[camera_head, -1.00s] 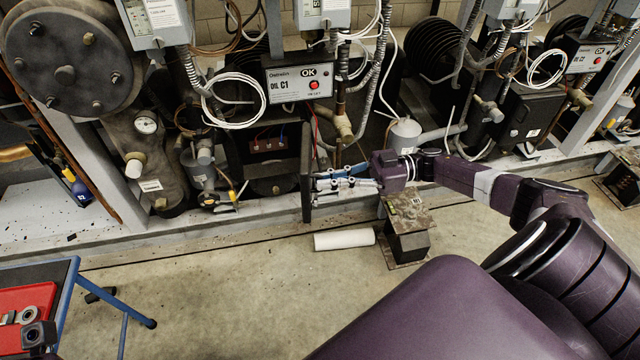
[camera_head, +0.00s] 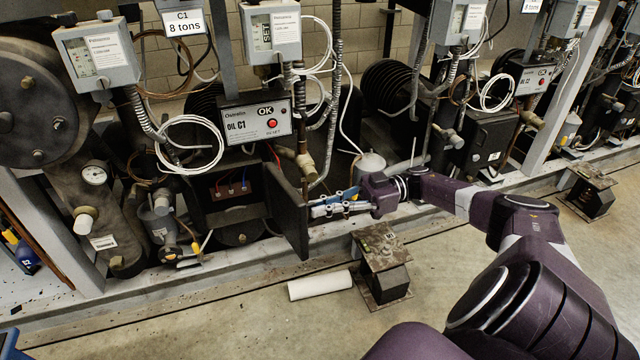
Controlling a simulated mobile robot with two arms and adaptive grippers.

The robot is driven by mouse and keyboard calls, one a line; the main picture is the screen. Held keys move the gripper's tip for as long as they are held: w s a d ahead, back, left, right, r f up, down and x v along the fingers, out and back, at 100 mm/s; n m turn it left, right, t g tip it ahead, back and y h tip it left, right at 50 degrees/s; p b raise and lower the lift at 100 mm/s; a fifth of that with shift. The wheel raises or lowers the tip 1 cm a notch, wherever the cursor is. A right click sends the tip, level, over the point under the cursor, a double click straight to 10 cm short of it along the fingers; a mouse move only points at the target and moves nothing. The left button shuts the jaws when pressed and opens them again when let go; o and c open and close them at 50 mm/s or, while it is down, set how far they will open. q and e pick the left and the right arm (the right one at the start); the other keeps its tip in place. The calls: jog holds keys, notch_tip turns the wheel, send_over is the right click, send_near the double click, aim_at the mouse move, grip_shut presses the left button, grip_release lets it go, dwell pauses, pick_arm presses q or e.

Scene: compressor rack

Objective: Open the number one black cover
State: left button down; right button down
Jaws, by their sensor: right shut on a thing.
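The black cover (camera_head: 287,213) of the unit under the "OIL C1" box (camera_head: 255,122) stands swung open, its panel pointing out toward me. The open terminal box (camera_head: 232,188) behind it shows several coloured wires and a brown terminal strip. My right gripper (camera_head: 314,207) is at the cover's right side, shut on its edge; the exact contact of the fingertips is partly hidden. My left gripper is not in view.
A metal pedestal (camera_head: 381,262) and a white cylinder (camera_head: 320,285) are on the floor below my right arm. Pipes, hoses and a gauge (camera_head: 94,174) crowd the rack at left. A closed black cover (camera_head: 490,140) is at right. The front floor is mostly clear.

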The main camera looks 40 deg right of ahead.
jog(key=shift+w+d+r+t, duration=0.15)
jog(key=shift+w+r+t, duration=0.15)
jog(key=shift+w, duration=0.1)
jog(key=c, duration=2.5)
grip_release()
jog(key=o, duration=0.4)
jog(key=shift+w+a+f, duration=0.15)
jog(key=shift+w+a, duration=0.05)
jog(key=shift+s, duration=0.1)
jog(key=shift+s+d+f, duration=0.1)
jog(key=shift+v, duration=3.6)
jog(key=shift+d, duration=0.15)
